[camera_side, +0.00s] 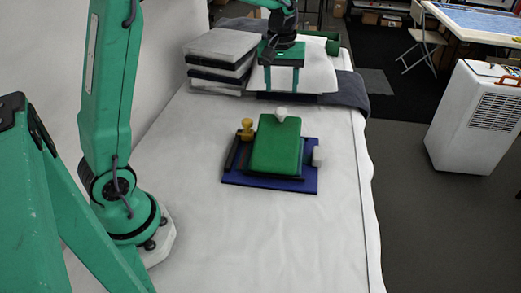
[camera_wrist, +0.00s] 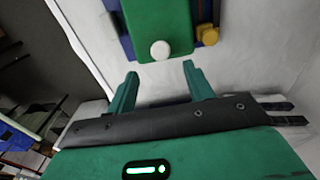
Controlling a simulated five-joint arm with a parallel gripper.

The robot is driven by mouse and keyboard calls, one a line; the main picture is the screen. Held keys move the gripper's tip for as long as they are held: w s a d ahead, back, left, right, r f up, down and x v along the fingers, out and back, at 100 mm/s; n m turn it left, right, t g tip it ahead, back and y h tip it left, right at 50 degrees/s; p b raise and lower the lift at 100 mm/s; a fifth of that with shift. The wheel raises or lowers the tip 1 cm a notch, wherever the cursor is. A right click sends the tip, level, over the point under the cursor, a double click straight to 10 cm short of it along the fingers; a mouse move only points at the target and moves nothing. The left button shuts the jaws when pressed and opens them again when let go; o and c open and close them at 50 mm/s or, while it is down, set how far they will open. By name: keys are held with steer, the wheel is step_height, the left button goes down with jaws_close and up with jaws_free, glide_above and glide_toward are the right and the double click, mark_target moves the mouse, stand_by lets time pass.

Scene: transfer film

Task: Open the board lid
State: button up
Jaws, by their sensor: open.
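The green board lid (camera_side: 275,147) lies over the middle of the blue board (camera_side: 237,179) on the white-covered table. A round white knob (camera_side: 281,113) sits at the lid's far edge. In the wrist view the lid (camera_wrist: 155,20) is at the top, with the white knob (camera_wrist: 160,50) at its near end. My gripper (camera_side: 281,80) is beyond the board, pointing down over a white cushion. Its fingers (camera_wrist: 159,82) are spread and empty, apart from the knob, which lies ahead between their lines in the wrist view. The lid's far underside is hidden in the side view.
A yellow knob (camera_side: 246,128) stands on the board's left and a pale block (camera_side: 317,156) on its right. Stacked grey-white pads (camera_side: 219,58) and a white cushion (camera_side: 318,72) lie at the table's far end. The table's near part is clear.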

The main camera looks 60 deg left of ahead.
mark_target(281, 110)
steer(key=shift+w+a+g, duration=0.1)
steer(key=shift+w+g, duration=0.15)
steer(key=shift+g, duration=0.05)
steer(key=shift+f, duration=0.15)
steer(key=shift+f, duration=3.8)
jaws_close()
